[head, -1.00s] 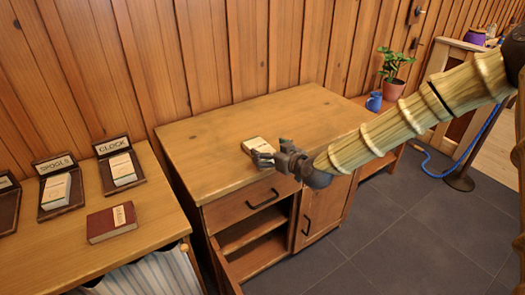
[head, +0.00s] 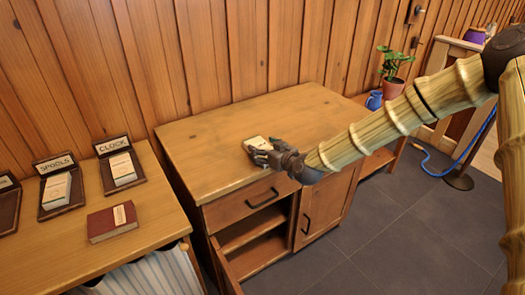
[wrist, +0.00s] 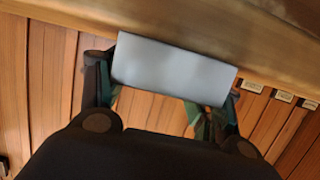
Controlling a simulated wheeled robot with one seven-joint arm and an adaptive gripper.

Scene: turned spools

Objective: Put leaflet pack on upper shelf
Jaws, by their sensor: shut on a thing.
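The leaflet pack (head: 255,142), a small pale block, is at the cabinet's top (head: 215,150), near its front middle. My gripper (head: 260,153) is shut on it from the front right. In the wrist view the pack (wrist: 175,68) shows as a plain grey-white face spanning both fingers (wrist: 165,95). I cannot tell whether it touches the wood or hangs just above it. The cabinet has an open compartment below its drawer, with a shelf board (head: 243,229) inside.
A closed drawer (head: 250,200) and a closed right door (head: 322,210) face front. A side table at left holds a red book (head: 112,223) and labelled stands with white packs (head: 122,168). A potted plant (head: 390,85) and a blue jug (head: 374,100) stand at back right.

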